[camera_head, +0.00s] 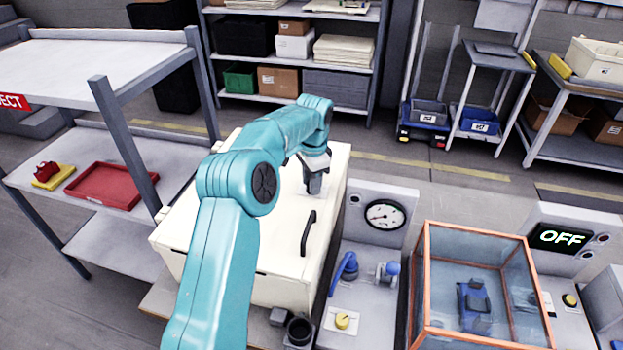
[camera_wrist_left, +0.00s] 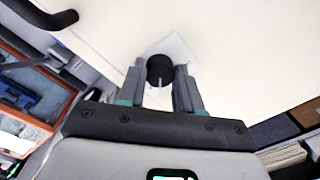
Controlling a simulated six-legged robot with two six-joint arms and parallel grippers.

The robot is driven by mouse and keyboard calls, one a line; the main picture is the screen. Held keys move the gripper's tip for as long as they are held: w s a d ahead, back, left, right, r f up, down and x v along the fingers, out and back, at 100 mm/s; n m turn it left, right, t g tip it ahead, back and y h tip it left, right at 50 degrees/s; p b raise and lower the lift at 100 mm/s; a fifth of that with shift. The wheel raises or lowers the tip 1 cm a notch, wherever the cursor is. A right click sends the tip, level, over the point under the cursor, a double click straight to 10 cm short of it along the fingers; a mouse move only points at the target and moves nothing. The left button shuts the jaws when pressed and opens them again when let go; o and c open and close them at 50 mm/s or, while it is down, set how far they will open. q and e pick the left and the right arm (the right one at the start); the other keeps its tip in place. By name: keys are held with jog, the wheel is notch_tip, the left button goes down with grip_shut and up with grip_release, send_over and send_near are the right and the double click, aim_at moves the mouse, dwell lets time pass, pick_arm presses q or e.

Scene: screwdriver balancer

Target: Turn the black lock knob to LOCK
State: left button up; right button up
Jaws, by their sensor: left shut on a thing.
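The black lock knob (camera_wrist_left: 159,68) shows in the left wrist view, on a pale plate (camera_wrist_left: 181,47) on the cream cabinet's top. A light mark on the knob points toward my wrist. My left gripper (camera_wrist_left: 160,82) has one finger on each side of the knob and is shut on it. In the head view my left gripper (camera_head: 314,180) points down at the cream cabinet (camera_head: 205,240) near its far right part. There the fingers hide most of the knob. No lettering for LOCK is readable. My right gripper is not in view.
A black handle (camera_head: 308,233) stands on the cabinet's top. To the right are a round gauge (camera_head: 384,215), a blue lever (camera_head: 345,270), and an orange-framed clear case (camera_head: 480,235). A display (camera_head: 560,238) reads OFF. A grey shelf unit (camera_head: 100,90) stands at the left.

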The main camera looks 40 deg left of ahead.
pick_arm(q)
jog(key=n+p, duration=0.1)
jog(key=n, duration=0.2)
jog(key=shift+n, duration=0.3)
jog(key=n+p, duration=0.1)
jog(key=n, duration=0.3)
jog(key=shift+w+d, duration=0.1)
jog(key=n+p, duration=0.1)
jog(key=n, duration=0.3)
jog(key=shift+n+g, duration=0.3)
jog(key=shift+n, duration=0.1)
jog(key=shift+w+n+p, duration=0.1)
jog(key=shift+n+p, duration=0.2)
jog(key=shift+n, duration=1.7)
jog(key=o, duration=1)
jog(key=shift+o, duration=0.2)
jog(key=shift+w+r, duration=0.15)
jog(key=shift+r, duration=3.55)
